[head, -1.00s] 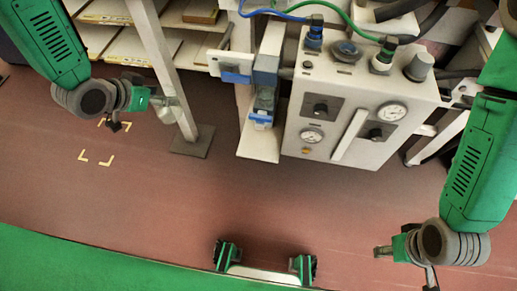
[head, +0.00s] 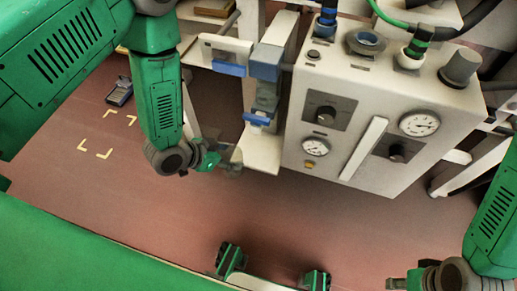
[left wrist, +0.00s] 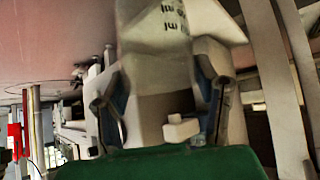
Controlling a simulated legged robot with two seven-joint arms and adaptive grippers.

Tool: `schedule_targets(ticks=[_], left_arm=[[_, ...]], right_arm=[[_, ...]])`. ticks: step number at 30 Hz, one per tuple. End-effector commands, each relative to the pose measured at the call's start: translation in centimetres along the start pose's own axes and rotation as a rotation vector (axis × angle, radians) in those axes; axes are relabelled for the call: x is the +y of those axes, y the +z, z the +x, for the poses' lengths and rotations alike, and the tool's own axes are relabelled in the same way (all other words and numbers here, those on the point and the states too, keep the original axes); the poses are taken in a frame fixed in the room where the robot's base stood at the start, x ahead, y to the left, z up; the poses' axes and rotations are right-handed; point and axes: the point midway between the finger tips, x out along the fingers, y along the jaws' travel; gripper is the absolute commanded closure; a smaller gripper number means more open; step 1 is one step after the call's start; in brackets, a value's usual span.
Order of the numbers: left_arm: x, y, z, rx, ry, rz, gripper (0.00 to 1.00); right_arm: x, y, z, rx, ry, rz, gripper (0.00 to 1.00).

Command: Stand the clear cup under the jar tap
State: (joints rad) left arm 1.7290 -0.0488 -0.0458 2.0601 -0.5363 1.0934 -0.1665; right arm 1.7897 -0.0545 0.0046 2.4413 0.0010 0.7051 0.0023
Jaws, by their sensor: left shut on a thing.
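In the left wrist view the clear cup (left wrist: 168,55) with dark "ml" markings is between the two blue-padded fingers of my left gripper (left wrist: 162,105), which is shut on it. In the head view my left gripper (head: 222,163) is at the left edge of a white plate (head: 262,152); the cup is small and mostly unclear there. Above the plate, a blue tap-like part (head: 257,119) hangs under a blue-grey body (head: 267,63), which I take to be the jar tap. My right gripper (head: 398,284) is at the bottom right, partly cut off; its fingers are unclear.
A white panel box (head: 350,120) with gauges and hoses stands right of the plate. A white bracket with a blue edge (head: 228,69) juts out left of the tap. A dark device (head: 120,92) lies on the floor near yellow corner marks (head: 97,150).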

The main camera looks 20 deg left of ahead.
Motion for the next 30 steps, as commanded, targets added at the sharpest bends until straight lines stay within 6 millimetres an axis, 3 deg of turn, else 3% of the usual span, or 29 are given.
schedule_targets(ticks=[6,18,24,30], left_arm=[[0.0,-3.8,4.1,0.004,0.001,0.003,0.7],[0.0,-6.8,6.8,0.002,0.0,0.0,0.7],[0.0,-4.2,9.2,-0.001,0.0,-0.002,0.7],[-0.1,-4.2,9.2,0.0,-0.001,-0.001,0.7]], right_arm=[[0.0,0.1,1.4,0.0,0.0,0.0,0.6],[0.0,0.1,2.2,0.0,0.0,0.0,0.6],[0.0,0.2,4.0,0.0,0.0,0.0,0.6],[0.0,0.2,3.9,0.0,0.0,0.0,0.6]])
